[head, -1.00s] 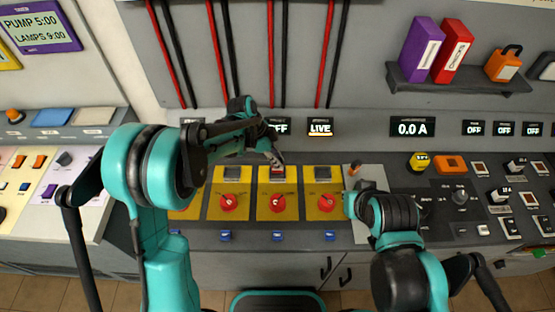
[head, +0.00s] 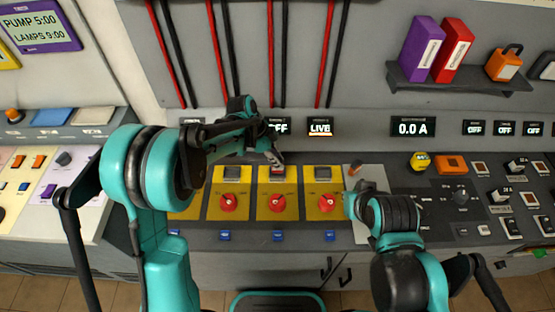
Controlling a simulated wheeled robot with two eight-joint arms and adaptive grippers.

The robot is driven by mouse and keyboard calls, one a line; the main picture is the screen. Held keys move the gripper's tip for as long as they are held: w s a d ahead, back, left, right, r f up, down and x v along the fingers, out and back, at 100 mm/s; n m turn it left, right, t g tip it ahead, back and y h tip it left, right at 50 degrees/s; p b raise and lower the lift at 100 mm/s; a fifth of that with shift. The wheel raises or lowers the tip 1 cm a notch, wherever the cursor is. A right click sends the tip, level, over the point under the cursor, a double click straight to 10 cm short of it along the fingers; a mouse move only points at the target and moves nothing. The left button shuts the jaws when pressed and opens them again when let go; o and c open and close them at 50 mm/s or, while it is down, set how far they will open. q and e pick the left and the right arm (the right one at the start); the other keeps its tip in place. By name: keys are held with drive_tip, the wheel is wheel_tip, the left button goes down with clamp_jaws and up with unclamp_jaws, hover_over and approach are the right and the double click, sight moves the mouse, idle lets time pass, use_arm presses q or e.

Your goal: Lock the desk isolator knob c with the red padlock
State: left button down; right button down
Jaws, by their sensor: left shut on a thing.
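Several red isolator knobs stand on yellow plates on the desk: a left one (head: 228,202), a middle one (head: 277,202) and a right one (head: 326,202). A further yellow plate at far left is mostly hidden by my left arm. The knob letters are too small to read. My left gripper (head: 273,158) is above the middle plate, apart from its knob. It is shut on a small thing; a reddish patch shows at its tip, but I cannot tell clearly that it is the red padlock. My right gripper (head: 351,200) is beside the right plate; its fingers cannot be made out.
The display above the right plate (head: 320,127) reads LIVE; the one beside it (head: 278,126) reads OFF. Blue tags (head: 278,236) line the desk front. Switches crowd the right side.

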use_arm(q)
drive_tip(key=shift+f+b, duration=0.45)
drive_tip(key=shift+f, duration=0.15)
drive_tip(key=c, duration=1.7)
unclamp_jaws()
drive_tip(key=p+v, duration=0.6)
drive_tip(key=v, duration=0.5)
drive_tip(key=shift+p, duration=0.3)
drive_tip(key=shift+r, duration=0.1)
